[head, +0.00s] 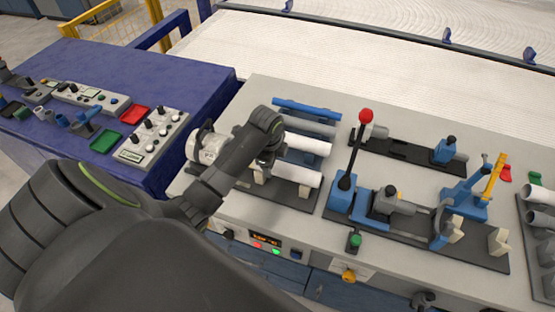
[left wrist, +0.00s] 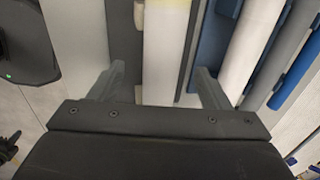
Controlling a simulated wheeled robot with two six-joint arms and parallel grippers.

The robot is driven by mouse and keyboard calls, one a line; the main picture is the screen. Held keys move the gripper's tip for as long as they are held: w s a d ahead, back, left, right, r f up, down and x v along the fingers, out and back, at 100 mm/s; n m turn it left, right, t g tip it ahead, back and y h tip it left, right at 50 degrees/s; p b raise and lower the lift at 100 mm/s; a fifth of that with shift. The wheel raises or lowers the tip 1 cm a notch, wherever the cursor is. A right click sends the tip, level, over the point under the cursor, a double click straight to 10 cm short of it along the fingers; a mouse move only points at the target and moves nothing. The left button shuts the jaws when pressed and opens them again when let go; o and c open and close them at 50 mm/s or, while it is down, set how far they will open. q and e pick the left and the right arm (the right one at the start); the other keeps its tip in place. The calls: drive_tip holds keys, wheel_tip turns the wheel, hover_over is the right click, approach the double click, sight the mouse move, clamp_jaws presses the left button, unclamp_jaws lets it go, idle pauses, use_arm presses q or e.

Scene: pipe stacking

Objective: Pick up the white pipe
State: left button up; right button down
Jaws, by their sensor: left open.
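Two white pipes lie side by side on a dark rack. The nearer white pipe (head: 297,173) is partly hidden by my left gripper (head: 267,164) at its left end; the farther white pipe (head: 308,144) lies just behind it. In the left wrist view the nearer white pipe (left wrist: 165,55) runs between the two spread fingers of my left gripper (left wrist: 160,82), with a gap on each side. The farther white pipe (left wrist: 246,45) is outside the right finger. My left gripper is open and empty. My right gripper is not in view.
A grey pipe (head: 310,126) and a blue pipe (head: 306,108) lie behind the white pipes. A lever with a red knob (head: 366,117) stands right of the rack. A blue table (head: 200,83) with control boxes is at the left.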

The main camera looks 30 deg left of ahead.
sight(275, 166)
use_arm(q)
drive_tip(key=shift+p+x, duration=0.65)
drive_tip(key=shift+x, duration=1.85)
drive_tip(key=shift+w+d+r, duration=0.1)
drive_tip(key=shift+w, duration=0.05)
drive_tip(key=c, duration=1.1)
